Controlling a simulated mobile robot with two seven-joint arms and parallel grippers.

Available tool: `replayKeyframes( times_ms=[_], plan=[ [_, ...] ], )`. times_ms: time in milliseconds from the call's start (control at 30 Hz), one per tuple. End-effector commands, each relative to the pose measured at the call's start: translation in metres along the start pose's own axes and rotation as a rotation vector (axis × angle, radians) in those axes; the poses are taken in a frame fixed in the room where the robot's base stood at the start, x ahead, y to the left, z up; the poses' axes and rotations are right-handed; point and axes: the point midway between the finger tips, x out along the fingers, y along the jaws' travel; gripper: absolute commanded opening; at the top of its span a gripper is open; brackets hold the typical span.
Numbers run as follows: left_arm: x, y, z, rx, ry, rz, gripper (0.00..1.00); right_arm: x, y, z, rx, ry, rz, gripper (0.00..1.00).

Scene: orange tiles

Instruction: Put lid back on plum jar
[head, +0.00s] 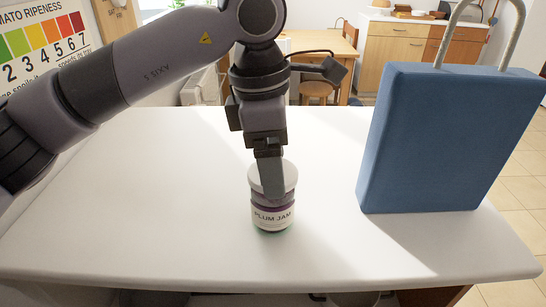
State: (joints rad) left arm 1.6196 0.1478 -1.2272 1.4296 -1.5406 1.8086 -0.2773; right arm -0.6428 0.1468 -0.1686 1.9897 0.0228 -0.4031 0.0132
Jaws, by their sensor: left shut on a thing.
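The plum jar (272,216) stands upright on the white table, with a "PLUM JAM" label and dark purple contents. A pale grey-white lid (289,174) is at the top of the jar. My left gripper (271,188) points down over the jar from above and is shut on the lid. The near finger covers part of the lid and the jar's upper front. I cannot tell whether the lid sits flush on the rim. My right gripper is not in view.
A blue bag (430,140) with pale handles stands upright on the right side of the white table (130,215). The table is clear to the left of the jar and between jar and bag. A tomato ripeness chart (45,40) hangs at upper left.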

Motion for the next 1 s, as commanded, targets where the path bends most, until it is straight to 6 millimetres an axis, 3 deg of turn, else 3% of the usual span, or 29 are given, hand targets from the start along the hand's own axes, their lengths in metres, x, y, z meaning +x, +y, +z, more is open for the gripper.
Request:
replayKeyframes(
  times_ms=[800,833,900,1000],
  plan=[
    [0.0015,0.0001,-0.0003,0.0,0.0,0.0,0.47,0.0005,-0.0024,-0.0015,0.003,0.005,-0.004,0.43],
    [0.0015,0.0001,-0.0003,0.0,0.0,0.0,0.79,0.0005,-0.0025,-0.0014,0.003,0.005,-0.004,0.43],
    [0.0015,0.0001,-0.0002,0.0,0.0,0.0,1.0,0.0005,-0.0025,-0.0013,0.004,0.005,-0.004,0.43],
    [0.0015,0.0001,-0.0002,0.0,0.0,0.0,1.0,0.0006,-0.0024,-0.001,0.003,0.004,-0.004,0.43]
  ],
)
